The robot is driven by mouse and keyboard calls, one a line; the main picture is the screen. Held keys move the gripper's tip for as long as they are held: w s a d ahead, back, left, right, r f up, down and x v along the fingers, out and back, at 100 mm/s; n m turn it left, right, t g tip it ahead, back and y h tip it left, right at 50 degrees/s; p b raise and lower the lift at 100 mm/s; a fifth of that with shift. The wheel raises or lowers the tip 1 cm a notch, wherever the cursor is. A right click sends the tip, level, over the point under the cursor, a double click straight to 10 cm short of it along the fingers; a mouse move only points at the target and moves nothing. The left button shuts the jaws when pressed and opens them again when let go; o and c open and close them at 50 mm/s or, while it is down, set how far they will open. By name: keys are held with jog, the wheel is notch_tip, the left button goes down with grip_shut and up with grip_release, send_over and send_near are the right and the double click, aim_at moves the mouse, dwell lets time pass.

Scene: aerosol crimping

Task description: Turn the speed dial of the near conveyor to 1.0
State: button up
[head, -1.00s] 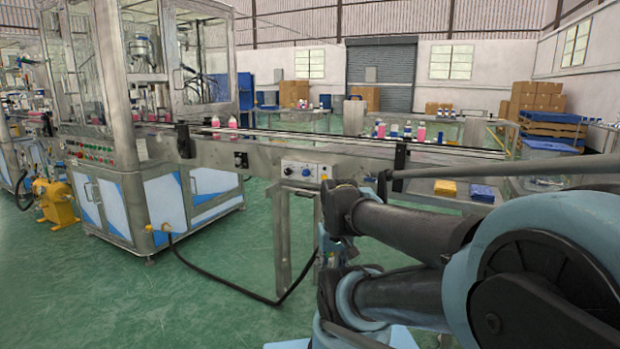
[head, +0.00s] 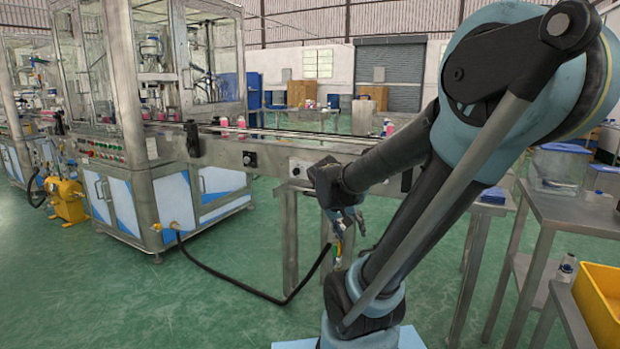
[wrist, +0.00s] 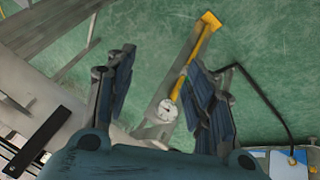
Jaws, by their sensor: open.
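The near conveyor (head: 262,140) runs along the middle of the head view. Its side carries a black knob (head: 249,159) and, farther right, a pale control panel (head: 300,166) with a small dial (head: 295,171). My arm hides the panel's right part. The dial's setting is too small to read. My gripper (head: 347,218) hangs below and right of the panel, apart from it. In the wrist view my gripper (wrist: 160,75) has its fingers spread with nothing held. The speed dial cannot be made out in the wrist view.
A round white gauge (wrist: 167,110) and a yellow pipe (wrist: 200,50) show beyond the fingers. The blue-and-white machine (head: 130,205) stands left, with a black hose (head: 235,288) on the floor. Metal tables (head: 565,215) and a yellow bin (head: 600,300) stand right.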

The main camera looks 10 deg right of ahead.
jog(key=w+a+r+m+t+h, duration=0.1)
jog(key=w+a+r+t+h, duration=0.1)
jog(key=w, duration=0.7)
jog(key=w+a+r+m+t+h, duration=0.1)
jog(key=w+a+r+t+h, duration=0.15)
jog(key=w, duration=0.65)
jog(key=w+a+m+t+h, duration=0.1)
jog(key=w+a+t, duration=0.5)
jog(key=w+a, duration=0.5)
jog(key=x, duration=1.6)
jog(key=shift+w+r, duration=0.25)
jog(key=shift+r, duration=0.2)
jog(key=c, duration=1.1)
